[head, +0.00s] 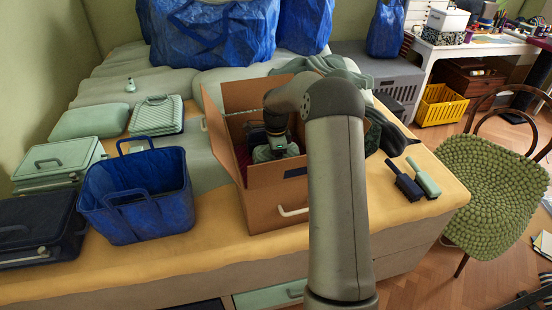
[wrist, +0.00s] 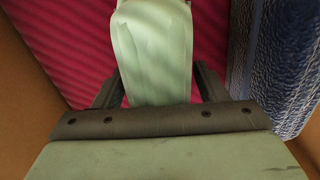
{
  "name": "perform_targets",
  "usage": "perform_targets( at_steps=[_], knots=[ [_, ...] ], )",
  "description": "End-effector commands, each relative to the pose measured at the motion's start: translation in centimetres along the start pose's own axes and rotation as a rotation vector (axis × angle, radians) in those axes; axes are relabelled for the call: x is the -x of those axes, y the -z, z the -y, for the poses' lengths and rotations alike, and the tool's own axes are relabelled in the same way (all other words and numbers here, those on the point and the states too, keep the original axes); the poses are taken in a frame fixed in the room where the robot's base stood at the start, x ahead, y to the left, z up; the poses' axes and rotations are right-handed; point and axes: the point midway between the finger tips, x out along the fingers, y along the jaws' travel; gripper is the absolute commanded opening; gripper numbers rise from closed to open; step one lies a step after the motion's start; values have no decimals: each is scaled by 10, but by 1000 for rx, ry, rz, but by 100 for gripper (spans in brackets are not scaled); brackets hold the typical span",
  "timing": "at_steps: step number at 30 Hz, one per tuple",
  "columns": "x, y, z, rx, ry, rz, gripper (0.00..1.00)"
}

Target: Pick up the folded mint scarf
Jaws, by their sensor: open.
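The folded mint scarf (wrist: 152,50) is a smooth, pale green bundle in the wrist view, running up from between my fingers to the top edge. My gripper (wrist: 158,88) is open, with one dark finger on each side of the scarf. I cannot tell whether the fingers touch it. In the head view my gripper (head: 272,150) is down inside an open cardboard box (head: 262,207). The box walls and my arm hide most of the contents there.
Inside the box, a red ribbed cloth (wrist: 60,45) lies around the scarf and a blue knitted cloth (wrist: 290,60) lies at right. A blue bag (head: 140,200) stands left of the box. Two brushes (head: 405,182) lie to its right. A green-seated chair (head: 480,185) stands further right.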

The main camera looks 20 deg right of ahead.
Motion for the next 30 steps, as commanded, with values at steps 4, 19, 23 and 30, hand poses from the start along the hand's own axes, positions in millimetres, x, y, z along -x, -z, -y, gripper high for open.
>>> perform_targets(
  at_steps=[4,19,23,30],
  knots=[
    [0,0,0,0,0,0,61],
    [6,0,1,1,3,0,16],
    [24,0,1,1,6,-2,16],
    [73,0,1,0,5,-2,16]
  ],
)
